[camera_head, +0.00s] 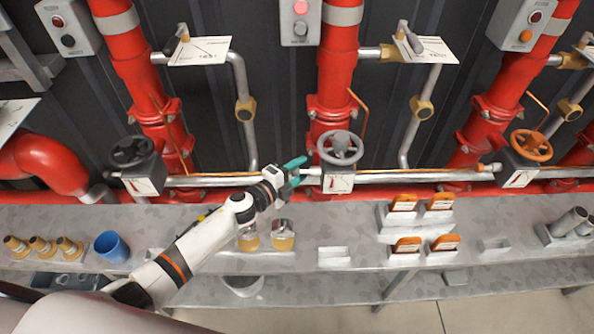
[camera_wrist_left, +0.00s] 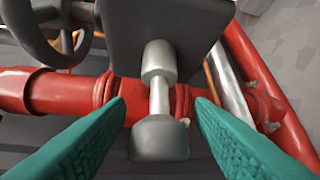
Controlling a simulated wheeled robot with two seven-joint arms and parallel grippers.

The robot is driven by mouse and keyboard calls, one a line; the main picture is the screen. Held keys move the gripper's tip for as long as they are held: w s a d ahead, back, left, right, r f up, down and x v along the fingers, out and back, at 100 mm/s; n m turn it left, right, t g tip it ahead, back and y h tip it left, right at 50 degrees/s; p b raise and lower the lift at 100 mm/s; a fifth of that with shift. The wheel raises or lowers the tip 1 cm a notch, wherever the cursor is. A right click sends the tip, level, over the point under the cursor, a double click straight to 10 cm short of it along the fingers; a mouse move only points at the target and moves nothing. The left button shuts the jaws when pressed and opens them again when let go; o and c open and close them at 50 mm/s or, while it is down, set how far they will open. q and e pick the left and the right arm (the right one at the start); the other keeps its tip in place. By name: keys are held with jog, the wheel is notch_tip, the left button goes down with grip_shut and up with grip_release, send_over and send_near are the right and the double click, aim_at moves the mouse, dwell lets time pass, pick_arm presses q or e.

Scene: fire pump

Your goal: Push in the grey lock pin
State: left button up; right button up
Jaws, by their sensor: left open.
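The grey lock pin (camera_wrist_left: 159,138) sticks out of a dark valve box (camera_wrist_left: 165,30) in the left wrist view. It has a thin shaft, a wide knob at the near end and a collar against the box. My left gripper (camera_head: 297,171) is open, its teal fingers one on each side of the pin with gaps showing. In the head view it is just left of the valve box (camera_head: 338,181) under the grey handwheel (camera_head: 341,148); the pin is too small there to make out surely. My right gripper is not in view.
Red vertical pipes (camera_head: 335,75) and a horizontal silver pipe (camera_head: 410,177) surround the valve. A black handwheel (camera_head: 131,151) is at left, an orange one (camera_head: 531,145) at right. Below, a grey shelf (camera_head: 350,222) holds a blue cup (camera_head: 111,246), brass fittings (camera_head: 42,246) and orange-topped pieces (camera_head: 439,202).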

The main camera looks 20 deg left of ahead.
pick_arm(q)
jog(key=v, duration=1.2)
jog(key=shift+b, duration=0.45)
